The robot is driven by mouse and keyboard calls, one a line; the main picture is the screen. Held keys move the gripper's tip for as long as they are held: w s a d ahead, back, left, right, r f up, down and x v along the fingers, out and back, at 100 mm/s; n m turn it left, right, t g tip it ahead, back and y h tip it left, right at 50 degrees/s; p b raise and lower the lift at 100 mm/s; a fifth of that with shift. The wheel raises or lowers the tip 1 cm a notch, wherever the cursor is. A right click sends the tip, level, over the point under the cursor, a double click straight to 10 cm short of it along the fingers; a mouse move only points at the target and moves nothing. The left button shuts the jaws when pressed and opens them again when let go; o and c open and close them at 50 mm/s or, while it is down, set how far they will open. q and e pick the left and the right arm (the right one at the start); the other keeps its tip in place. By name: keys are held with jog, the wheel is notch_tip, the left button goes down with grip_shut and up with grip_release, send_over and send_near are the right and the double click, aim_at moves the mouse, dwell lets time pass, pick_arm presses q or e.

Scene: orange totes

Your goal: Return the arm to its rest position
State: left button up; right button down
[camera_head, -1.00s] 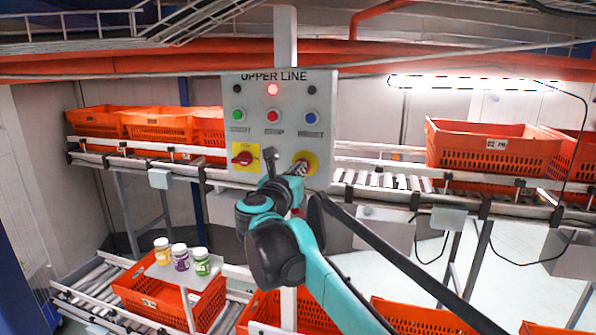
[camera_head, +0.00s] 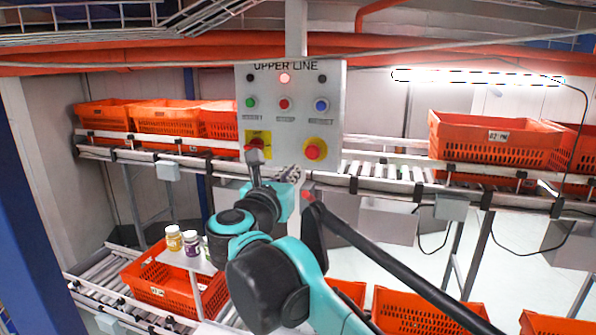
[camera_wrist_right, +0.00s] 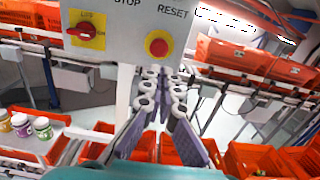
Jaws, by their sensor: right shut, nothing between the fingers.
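My right arm, teal and black, reaches up from the bottom of the head view. Its gripper (camera_head: 290,174) is below the lower edge of the grey control panel (camera_head: 291,126), apart from the red emergency button (camera_head: 313,152). In the right wrist view the gripper fingers (camera_wrist_right: 162,76) are shut and hold nothing. The panel's emergency button (camera_wrist_right: 157,46) and red rotary switch (camera_wrist_right: 85,31) are beyond them. The arm's wrist partly covers the rotary switch in the head view. My left gripper is out of view.
Upper conveyor (camera_head: 390,172) carries orange totes (camera_head: 485,138) left and right of the panel. Below, a lower line holds more totes (camera_head: 150,290). Several lidded jars (camera_head: 174,238) stand on a small shelf at lower left, partly behind my arm. A red lamp (camera_head: 285,78) is lit.

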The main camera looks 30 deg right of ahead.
jog(key=a+f+n+t+y+b, duration=0.2)
jog(key=a+f+n+y+b, duration=0.35)
jog(key=f+n, duration=0.45)
jog(key=s+a+f+n+t+y+b, duration=0.1)
jog(key=a+f+n+y+b, duration=0.5)
jog(key=f+n, duration=0.4)
jog(key=a+f+n+t+y+b, duration=0.2)
jog(key=a+f+n+y+b, duration=0.25)
jog(key=f+n+b, duration=0.45)
jog(key=s+f+n+g+b, duration=0.35)
jog(key=f+n, duration=0.25)
jog(key=f, duration=0.7)
jog(key=s+f+n+g+b, duration=0.25)
jog(key=s+f+n, duration=0.25)
jog(key=f, duration=0.9)
pick_arm(q)
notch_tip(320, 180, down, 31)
jog(key=b, duration=0.4)
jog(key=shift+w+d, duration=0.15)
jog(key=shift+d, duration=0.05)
pick_arm(e)
jog(key=s+d+f+n+g+h, duration=0.1)
jog(key=s+f, duration=0.3)
jog(key=f, duration=0.4)
jog(key=s+d+f+n+g+h, duration=0.2)
jog(key=s+d+f+n+g, duration=0.1)
jog(key=f, duration=0.5)
jog(key=shift+s+d+n+g, duration=0.3)
jog(key=shift+s+d+n, duration=0.25)
jog(key=shift+s, duration=0.45)
